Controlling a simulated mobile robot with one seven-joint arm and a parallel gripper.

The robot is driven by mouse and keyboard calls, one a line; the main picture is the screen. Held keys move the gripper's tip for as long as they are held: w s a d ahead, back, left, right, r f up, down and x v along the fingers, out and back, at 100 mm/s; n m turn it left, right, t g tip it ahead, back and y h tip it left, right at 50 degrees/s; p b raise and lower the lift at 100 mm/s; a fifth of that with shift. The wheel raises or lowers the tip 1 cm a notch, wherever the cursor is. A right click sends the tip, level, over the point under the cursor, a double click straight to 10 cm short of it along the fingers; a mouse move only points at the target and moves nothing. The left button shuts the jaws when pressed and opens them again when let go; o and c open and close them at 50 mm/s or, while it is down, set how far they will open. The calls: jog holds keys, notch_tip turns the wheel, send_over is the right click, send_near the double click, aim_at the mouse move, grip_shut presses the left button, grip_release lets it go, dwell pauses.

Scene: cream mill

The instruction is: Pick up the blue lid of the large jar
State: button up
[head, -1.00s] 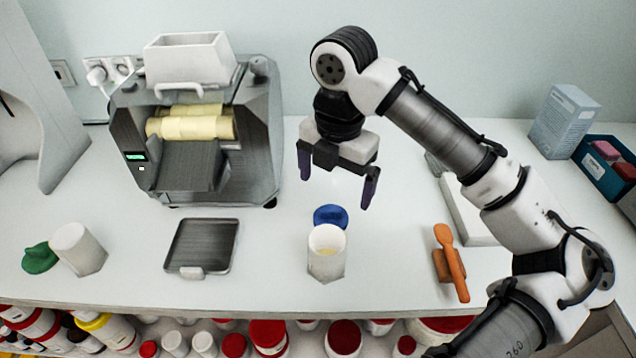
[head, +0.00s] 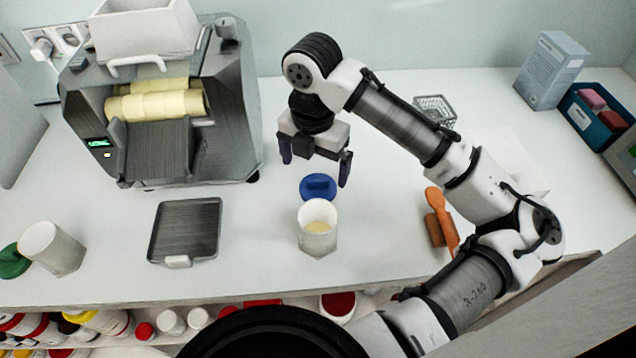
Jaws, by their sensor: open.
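A blue lid (head: 318,186) lies on the white counter just behind an open white jar (head: 317,228) with pale yellow contents. The jar hides none or little of the lid's front edge. My gripper (head: 315,172) is open and empty, pointing down, with its two dark fingers spread apart. In the head view it appears just above and behind the blue lid; the exact height over it is hard to tell. A second white jar (head: 52,248) stands at the far left with a green lid (head: 12,262) beside it.
A steel roller mill (head: 165,125) with a white hopper stands at the back left. A flat dark tray (head: 186,230) lies left of the jar. An orange spatula on a rest (head: 440,222) is to the right. A wire basket (head: 435,110) and boxes stand farther right.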

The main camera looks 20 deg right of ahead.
aim_at(316, 182)
jog(key=f, duration=0.2)
jog(key=f+p, duration=0.1)
jog(key=f, duration=0.1)
jog(key=shift+s+d+p, duration=0.1)
jog(key=shift+s+p, duration=0.2)
jog(key=shift+s, duration=0.1)
jog(key=shift+f, duration=0.6)
jog(key=c, duration=1)
